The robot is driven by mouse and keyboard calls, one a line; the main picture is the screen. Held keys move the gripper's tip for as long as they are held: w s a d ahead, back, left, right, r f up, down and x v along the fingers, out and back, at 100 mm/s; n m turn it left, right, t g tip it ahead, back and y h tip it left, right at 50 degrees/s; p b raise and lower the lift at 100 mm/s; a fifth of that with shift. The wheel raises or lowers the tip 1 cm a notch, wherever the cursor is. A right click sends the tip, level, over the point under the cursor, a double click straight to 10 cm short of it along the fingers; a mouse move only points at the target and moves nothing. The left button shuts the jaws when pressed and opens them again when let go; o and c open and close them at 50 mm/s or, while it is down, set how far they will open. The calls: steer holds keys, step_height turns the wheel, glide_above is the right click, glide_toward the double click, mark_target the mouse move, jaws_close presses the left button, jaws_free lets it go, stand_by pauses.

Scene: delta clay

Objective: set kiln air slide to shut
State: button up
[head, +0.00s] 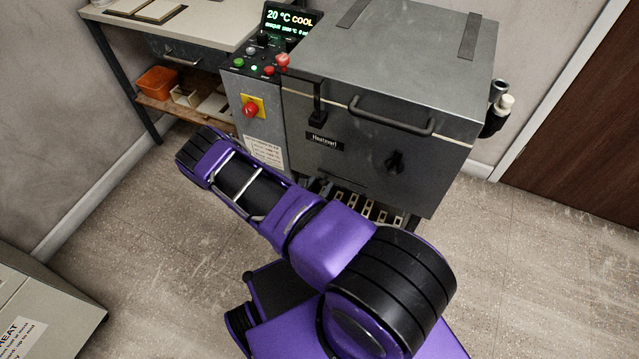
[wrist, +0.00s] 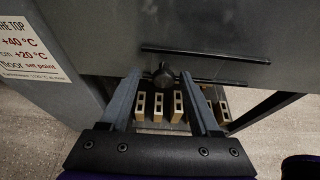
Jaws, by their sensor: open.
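The kiln (head: 400,75) is a grey metal box, its lid down. In the wrist view a dark round knob (wrist: 163,78) sits at the lower edge of the kiln front, below a long dark slot; I take it for the air slide's knob. My gripper (wrist: 161,73) is open, with one finger on each side of the knob and the tips near the kiln's underside. I cannot tell whether the fingers touch it. In the head view my arm hides the gripper and this knob. The slide's exact position is unclear.
Pale slotted blocks (wrist: 158,106) stand under the kiln, below my fingers. A kiln leg (wrist: 265,112) is to the right. The control panel (head: 262,110) with a red button is at the kiln's left. A black knob (head: 395,162) is higher on the front. Floor to the right is clear.

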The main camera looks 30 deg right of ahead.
steer(key=p+v, duration=0.2)
steer(key=v, duration=1.5)
steer(key=shift+r, duration=0.2)
